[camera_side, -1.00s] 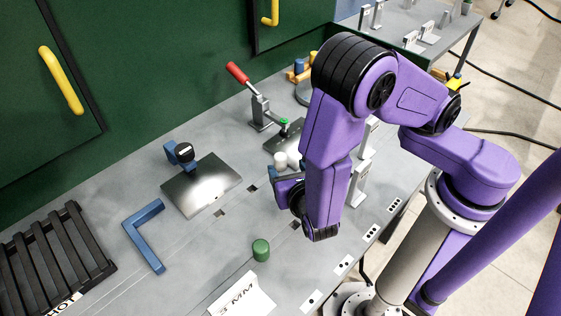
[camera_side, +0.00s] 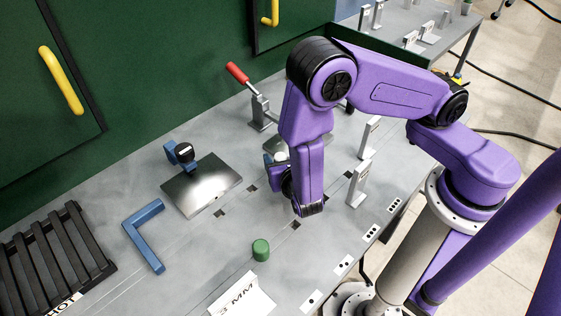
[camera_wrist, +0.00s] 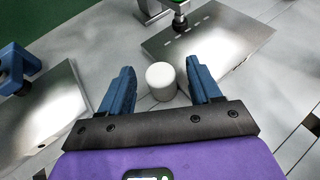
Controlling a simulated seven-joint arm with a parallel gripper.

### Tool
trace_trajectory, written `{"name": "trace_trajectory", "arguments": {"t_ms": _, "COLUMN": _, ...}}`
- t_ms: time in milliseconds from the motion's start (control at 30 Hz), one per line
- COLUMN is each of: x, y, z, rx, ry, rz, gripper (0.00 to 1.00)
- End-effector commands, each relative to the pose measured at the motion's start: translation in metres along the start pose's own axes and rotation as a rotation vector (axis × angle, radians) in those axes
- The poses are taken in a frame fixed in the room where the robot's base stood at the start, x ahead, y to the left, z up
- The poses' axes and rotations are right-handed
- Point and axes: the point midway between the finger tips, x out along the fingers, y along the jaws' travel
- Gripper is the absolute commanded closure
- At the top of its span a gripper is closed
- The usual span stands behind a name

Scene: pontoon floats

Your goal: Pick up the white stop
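The white stop (camera_wrist: 161,81) is a short upright cylinder on the grey table. In the wrist view it appears between the two blue fingers of my gripper (camera_wrist: 158,68), with a visible gap on each side. My gripper is open and empty. In the side view the stop (camera_side: 281,156) shows just behind my gripper (camera_side: 271,165), partly hidden by it. I cannot tell exactly how far the fingertips are above the table.
A metal plate (camera_wrist: 215,42) under a red-handled clamp (camera_side: 239,76) lies just beyond the stop. Another plate (camera_side: 203,185) with a blue block is on the left. A green cylinder (camera_side: 261,250), a blue angle piece (camera_side: 144,236) and a black rack (camera_side: 50,260) are nearer.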

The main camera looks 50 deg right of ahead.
Motion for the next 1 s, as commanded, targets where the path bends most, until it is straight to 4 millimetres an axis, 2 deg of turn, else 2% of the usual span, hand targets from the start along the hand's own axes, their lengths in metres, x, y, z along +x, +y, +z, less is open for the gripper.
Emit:
{"name": "trace_trajectory", "arguments": {"t_ms": 33, "x": 0.0, "y": 0.0, "z": 0.0, "rx": 0.0, "ry": 0.0, "rz": 0.0, "gripper": 0.54}}
{"name": "trace_trajectory", "arguments": {"t_ms": 167, "x": 0.0, "y": 0.0, "z": 0.0, "rx": 0.0, "ry": 0.0, "rz": 0.0, "gripper": 0.96}}
{"name": "trace_trajectory", "arguments": {"t_ms": 267, "x": -0.001, "y": 0.0, "z": 0.0, "rx": 0.0, "ry": 0.0, "rz": 0.001, "gripper": 1.0}}
{"name": "trace_trajectory", "arguments": {"t_ms": 633, "x": -0.003, "y": 0.001, "z": 0.006, "rx": 0.002, "ry": -0.001, "rz": 0.002, "gripper": 1.0}}
{"name": "trace_trajectory", "arguments": {"t_ms": 900, "x": -0.012, "y": 0.001, "z": 0.028, "rx": 0.004, "ry": -0.001, "rz": 0.002, "gripper": 1.0}}
{"name": "trace_trajectory", "arguments": {"t_ms": 1000, "x": -0.023, "y": -0.005, "z": 0.037, "rx": 0.0, "ry": -0.001, "rz": 0.005, "gripper": 1.0}}
